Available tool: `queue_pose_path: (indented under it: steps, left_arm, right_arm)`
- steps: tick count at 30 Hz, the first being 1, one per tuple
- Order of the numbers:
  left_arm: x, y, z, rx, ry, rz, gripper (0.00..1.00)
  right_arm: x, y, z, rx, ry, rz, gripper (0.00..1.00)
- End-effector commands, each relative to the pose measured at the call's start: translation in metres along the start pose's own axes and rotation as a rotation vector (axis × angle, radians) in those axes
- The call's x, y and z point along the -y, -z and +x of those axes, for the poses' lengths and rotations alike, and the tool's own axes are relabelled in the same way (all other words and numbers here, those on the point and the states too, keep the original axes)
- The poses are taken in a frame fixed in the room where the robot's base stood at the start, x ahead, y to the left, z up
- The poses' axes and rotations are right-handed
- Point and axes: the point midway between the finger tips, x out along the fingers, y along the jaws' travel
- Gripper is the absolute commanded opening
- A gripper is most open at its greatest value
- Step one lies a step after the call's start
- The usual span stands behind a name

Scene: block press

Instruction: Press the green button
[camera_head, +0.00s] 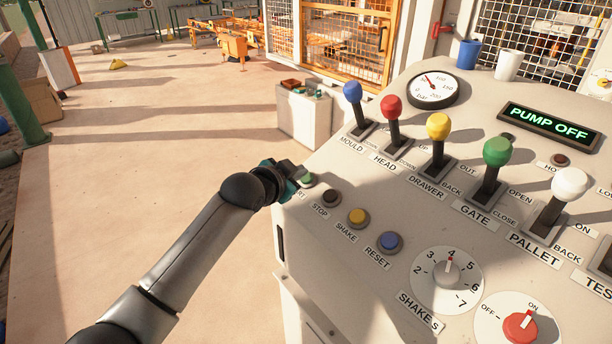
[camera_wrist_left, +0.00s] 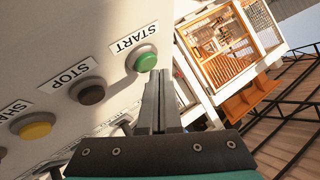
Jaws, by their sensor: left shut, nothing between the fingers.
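The green button (camera_head: 306,180) is at the left end of the row of round buttons on the sloping panel (camera_head: 345,200), by a partly covered label. In the left wrist view the green button (camera_wrist_left: 146,62) sits beside the START label (camera_wrist_left: 135,38). My left gripper (camera_head: 292,180) is at the panel's left edge, right beside the green button. In the left wrist view its fingers (camera_wrist_left: 158,78) are together and empty, with their tips just below the button. I cannot tell whether they touch it. My right gripper is in neither view.
The dark STOP button (camera_head: 331,197), yellow SHAKE button (camera_head: 357,217) and blue RESET button (camera_head: 389,242) follow along the panel's edge. Levers with coloured knobs, such as the blue one (camera_head: 352,92), stand behind. A lit display (camera_head: 548,130) reads PUMP OFF. Open floor lies left.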

Motion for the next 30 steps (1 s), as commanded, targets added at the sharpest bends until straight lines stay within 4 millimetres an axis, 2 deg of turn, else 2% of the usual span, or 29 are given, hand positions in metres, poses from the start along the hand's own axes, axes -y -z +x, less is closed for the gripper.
queue_pose_path:
  steps: [30]
  left_arm:
    - [-0.0054,-0.0053,0.0072,0.001,0.0,0.0,0.0]
  right_arm:
    - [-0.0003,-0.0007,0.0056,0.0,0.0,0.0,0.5]
